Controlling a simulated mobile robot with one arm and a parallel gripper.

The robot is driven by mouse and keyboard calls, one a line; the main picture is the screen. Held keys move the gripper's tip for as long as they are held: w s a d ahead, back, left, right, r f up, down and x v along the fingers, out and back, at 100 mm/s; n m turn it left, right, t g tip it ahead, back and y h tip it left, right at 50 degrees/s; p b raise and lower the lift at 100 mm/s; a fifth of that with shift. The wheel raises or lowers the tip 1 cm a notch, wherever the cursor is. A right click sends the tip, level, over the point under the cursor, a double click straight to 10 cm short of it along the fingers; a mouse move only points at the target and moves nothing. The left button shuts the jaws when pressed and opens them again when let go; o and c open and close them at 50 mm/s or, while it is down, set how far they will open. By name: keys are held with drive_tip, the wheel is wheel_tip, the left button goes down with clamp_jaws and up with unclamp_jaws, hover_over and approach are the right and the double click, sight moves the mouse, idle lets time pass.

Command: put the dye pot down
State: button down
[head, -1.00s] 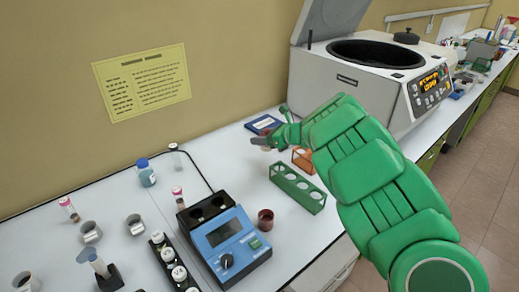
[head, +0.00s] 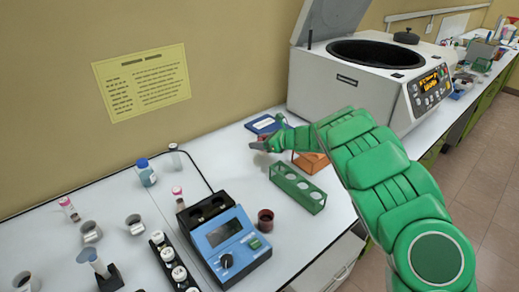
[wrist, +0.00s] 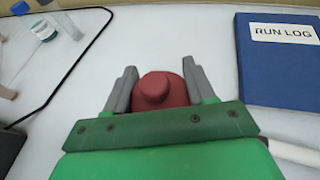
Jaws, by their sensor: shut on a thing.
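My gripper (head: 259,146) is over the white bench between the blue book and the green rack in the head view. In the wrist view my gripper (wrist: 159,72) has its two grey fingers shut on the sides of a red dye pot (wrist: 157,91) with a round knob on top. The pot looks upright and the white bench top shows beyond it. The pot is largely hidden in the head view. I cannot tell whether its base touches the bench.
A blue run log (wrist: 280,62) lies close to the right of the pot. A green rack (head: 298,190), an orange rack (head: 311,162), a dark red cup (head: 265,221) and a blue meter (head: 228,240) stand nearby. A black cable (wrist: 75,68) runs at left. A centrifuge (head: 365,85) stands behind.

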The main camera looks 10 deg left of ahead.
drive_tip(key=shift+w+f, duration=0.2)
drive_tip(key=shift+f, duration=1.55)
drive_tip(key=shift+c, duration=1.9)
unclamp_jaws()
drive_tip(key=shift+f, duration=0.15)
drive_tip(key=shift+s+d+r, duration=0.1)
drive_tip(key=shift+d+r, duration=0.05)
drive_tip(key=shift+r, duration=0.05)
drive_tip(key=v, duration=1.1)
drive_tip(key=shift+s+d+r, duration=0.2)
drive_tip(key=shift+r, duration=0.05)
